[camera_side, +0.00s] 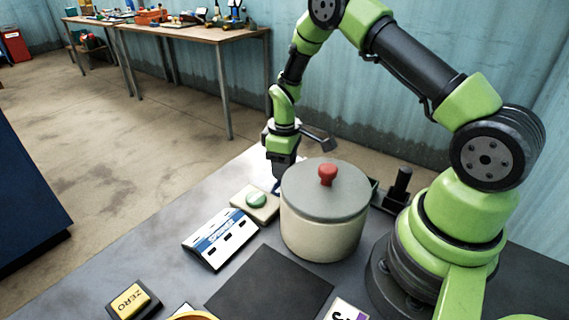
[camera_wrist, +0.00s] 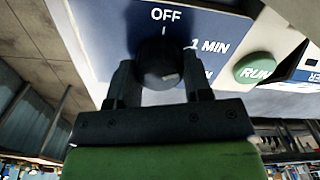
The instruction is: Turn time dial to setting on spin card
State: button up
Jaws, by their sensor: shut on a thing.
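The time dial (camera_wrist: 152,68) is a dark round knob on a blue panel (camera_wrist: 100,30) marked OFF at the top and 1 MIN to the right. A short white line sits just under OFF; I cannot tell whether it is on the knob or panel. My gripper (camera_wrist: 160,75) is shut on the dial, one finger on each side. In the side view, my gripper (camera_side: 279,172) reaches down behind the cream pot and hides the dial. A white card (camera_side: 346,311) with black print and purple is cut off at the bottom edge; its setting is unreadable.
A green RUN button (camera_side: 256,200) sits near the dial and also shows in the wrist view (camera_wrist: 255,67). The cream pot (camera_side: 322,230) with red-knobbed lid stands close right of my gripper. A blue-white slotted block (camera_side: 220,238), dark mat (camera_side: 268,287) and ZERO button (camera_side: 131,299) lie nearer.

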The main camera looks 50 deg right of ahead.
dwell(0.4)
jog(key=o, duration=0.9)
jog(key=shift+r, duration=0.1)
notch_tip(320, 180, up, 10)
jog(key=shift+f, duration=0.1)
